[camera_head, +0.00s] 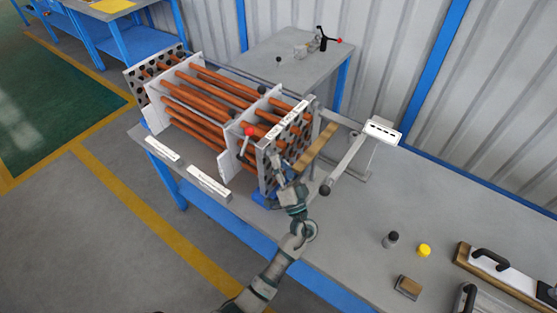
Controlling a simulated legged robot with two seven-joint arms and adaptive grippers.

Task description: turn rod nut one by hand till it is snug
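The tube bundle (205,100), with copper-coloured tubes running through pale baffle plates, lies on the grey bench. A perforated end plate (268,172) stands at its right end. My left arm comes up from the bottom, and my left gripper (277,160) is at this plate, close to its face. The fingers are small and partly merge with the plate, so I cannot tell whether they are open or shut, or touching anything. I cannot make out rod nut one; it is too small or hidden near the gripper. My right gripper is not in view.
A red-knobbed lever (249,132) stands near the end plate. A wooden bar (316,147) and a metal arm frame (350,155) are just right of the gripper. The bench middle is clear.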

